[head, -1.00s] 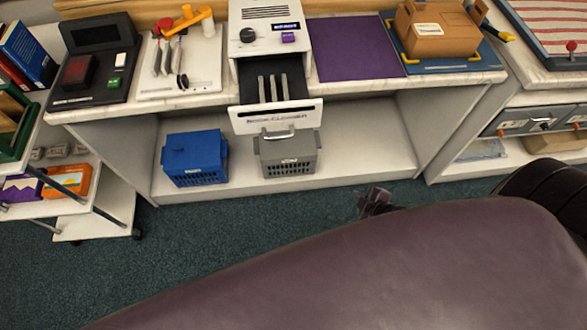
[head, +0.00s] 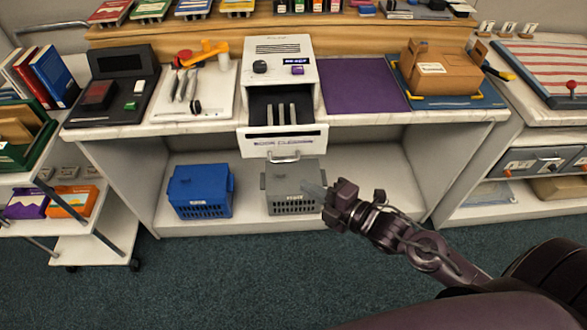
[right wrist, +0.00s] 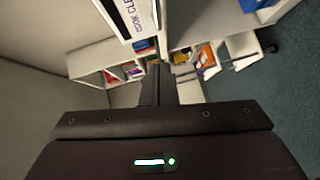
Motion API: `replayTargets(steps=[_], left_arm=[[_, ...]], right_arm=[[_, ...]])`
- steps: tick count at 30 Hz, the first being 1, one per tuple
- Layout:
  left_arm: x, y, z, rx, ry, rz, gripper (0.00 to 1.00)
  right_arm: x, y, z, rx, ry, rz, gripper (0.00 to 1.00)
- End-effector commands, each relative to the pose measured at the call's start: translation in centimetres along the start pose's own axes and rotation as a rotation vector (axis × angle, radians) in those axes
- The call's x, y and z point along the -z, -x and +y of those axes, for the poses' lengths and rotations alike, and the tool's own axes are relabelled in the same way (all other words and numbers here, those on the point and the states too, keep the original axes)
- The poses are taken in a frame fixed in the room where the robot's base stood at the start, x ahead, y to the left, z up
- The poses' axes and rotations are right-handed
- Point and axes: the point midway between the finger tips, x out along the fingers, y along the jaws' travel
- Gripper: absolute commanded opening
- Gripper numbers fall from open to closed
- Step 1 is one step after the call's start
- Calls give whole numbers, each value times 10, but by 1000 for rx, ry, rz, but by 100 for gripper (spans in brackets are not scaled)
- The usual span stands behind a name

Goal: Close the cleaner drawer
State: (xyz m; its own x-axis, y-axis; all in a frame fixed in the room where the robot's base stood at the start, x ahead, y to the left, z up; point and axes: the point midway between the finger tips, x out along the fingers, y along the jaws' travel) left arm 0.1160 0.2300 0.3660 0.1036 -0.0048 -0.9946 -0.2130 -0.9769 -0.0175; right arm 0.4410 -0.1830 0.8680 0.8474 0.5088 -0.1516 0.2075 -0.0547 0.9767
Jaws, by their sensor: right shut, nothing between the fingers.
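The white cleaner machine (head: 278,62) stands on the counter. Its drawer (head: 283,142) is pulled out toward me, with a lettered white front, a metal handle (head: 284,158) below and several grey upright pieces inside. The lettered drawer front (right wrist: 119,16) also shows at the top of the right wrist view. My right gripper (head: 318,190) is shut and empty, below and right of the handle, in front of the grey crate and apart from the drawer. Its dark fingers (right wrist: 157,85) show in the right wrist view. My left gripper is not in view.
A blue crate (head: 200,190) and a grey crate (head: 292,186) stand on the lower shelf. The counter (head: 350,114) holds a purple mat (head: 362,85), a cardboard box (head: 438,68) and a card terminal (head: 112,88). A white cart (head: 105,238) stands at left. The floor in front is clear.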

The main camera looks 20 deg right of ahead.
Motion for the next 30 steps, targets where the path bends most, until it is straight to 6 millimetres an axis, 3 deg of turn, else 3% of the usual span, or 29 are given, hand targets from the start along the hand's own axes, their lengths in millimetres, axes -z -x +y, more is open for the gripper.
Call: replayTargets(steps=[8, 13, 30], left_arm=[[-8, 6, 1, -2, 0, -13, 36], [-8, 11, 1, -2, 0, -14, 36], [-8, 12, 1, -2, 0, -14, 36]], right_arm=[[-1, -50, 3, -5, -1, -2, 0], [-20, -67, 2, -1, 0, -4, 0], [-29, -75, -1, 1, 0, -2, 0]])
